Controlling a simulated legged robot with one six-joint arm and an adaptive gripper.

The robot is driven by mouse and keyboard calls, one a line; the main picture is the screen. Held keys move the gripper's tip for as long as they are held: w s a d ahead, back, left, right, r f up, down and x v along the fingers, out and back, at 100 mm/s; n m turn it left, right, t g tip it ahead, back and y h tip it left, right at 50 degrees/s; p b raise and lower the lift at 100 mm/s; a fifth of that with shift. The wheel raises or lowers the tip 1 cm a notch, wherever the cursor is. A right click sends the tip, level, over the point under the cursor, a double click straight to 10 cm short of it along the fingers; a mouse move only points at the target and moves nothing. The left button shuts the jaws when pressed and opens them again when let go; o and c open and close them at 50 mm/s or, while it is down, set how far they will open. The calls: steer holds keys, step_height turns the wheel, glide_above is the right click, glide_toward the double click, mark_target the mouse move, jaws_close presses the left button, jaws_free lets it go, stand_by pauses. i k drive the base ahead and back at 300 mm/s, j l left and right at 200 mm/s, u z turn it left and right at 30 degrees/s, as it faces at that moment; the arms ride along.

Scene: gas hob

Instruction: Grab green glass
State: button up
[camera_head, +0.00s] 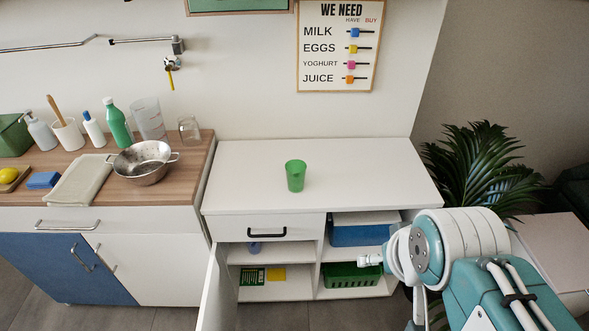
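The green glass (295,177) stands upright on the white cabinet top (360,172), near its middle. It looks translucent and nothing touches it. My arm comes in from the lower right. The end of my arm, where my gripper (371,260) is, shows small and pale in front of the cabinet's right-hand shelves. It is below and to the right of the glass, well apart from it. The fingers are too small and partly hidden to tell whether they are open or shut.
An open cabinet door (217,290) juts out at the lower left. A blue box (352,235) and a green basket (345,275) sit on the shelves. A metal colander (143,163) and several bottles stand on the wooden counter. A plant (485,165) is at right. The cabinet top around the glass is clear.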

mark_target(296, 169)
steer(key=i+j, duration=0.3)
steer(key=i, duration=0.2)
steer(key=i+j, duration=0.25)
steer(key=i, duration=0.3)
